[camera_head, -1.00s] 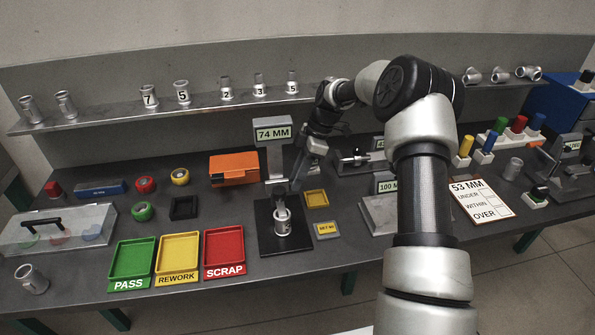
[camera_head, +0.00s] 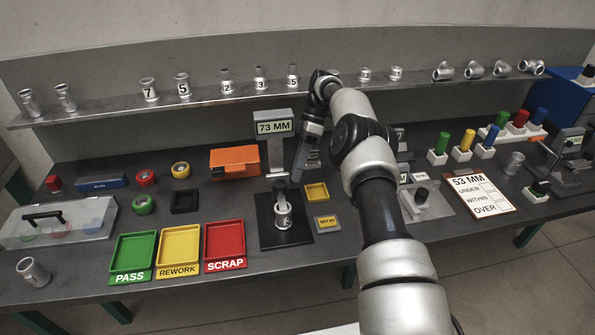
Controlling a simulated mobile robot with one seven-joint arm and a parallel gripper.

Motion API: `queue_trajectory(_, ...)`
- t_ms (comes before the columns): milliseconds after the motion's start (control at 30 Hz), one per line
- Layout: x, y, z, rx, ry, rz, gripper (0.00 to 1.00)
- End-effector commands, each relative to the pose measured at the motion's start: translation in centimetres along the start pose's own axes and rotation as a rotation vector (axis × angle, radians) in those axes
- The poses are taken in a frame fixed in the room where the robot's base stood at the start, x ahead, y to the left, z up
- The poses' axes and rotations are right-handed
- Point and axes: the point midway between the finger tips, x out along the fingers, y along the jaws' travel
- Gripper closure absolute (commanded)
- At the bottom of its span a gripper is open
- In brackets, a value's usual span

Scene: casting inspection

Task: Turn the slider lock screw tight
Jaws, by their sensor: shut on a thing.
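The height gauge (camera_head: 274,127) stands on a dark base plate (camera_head: 268,239) at mid-table, and its display reads 73 MM. A silver casting (camera_head: 283,217) stands upright on the plate, under the gauge's slider (camera_head: 279,185). My gripper (camera_head: 298,174) points down at the right side of the gauge column, by the slider. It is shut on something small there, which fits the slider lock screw. The screw itself is hidden by the gripper and too small to make out.
Green PASS (camera_head: 113,277), yellow REWORK (camera_head: 159,271) and red SCRAP (camera_head: 206,266) trays lie left of the gauge. An orange box (camera_head: 234,163) stands behind. A small yellow tray (camera_head: 327,198) sits close right. A shelf (camera_head: 120,112) with castings runs behind my arm.

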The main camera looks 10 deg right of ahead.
Motion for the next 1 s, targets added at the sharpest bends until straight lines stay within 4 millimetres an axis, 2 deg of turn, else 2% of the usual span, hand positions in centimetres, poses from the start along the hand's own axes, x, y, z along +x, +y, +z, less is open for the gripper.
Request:
queue_trajectory(567,-0.03,0.02,-0.04,0.004,0.000,-0.009,1.00)
queue_trajectory(600,-0.03,0.02,-0.03,0.004,0.000,-0.009,0.72)
queue_trajectory(667,-0.03,0.02,-0.04,0.004,0.000,-0.009,0.62)
queue_trajectory(1000,-0.09,-0.02,-0.09,0.004,0.000,-0.009,0.60)
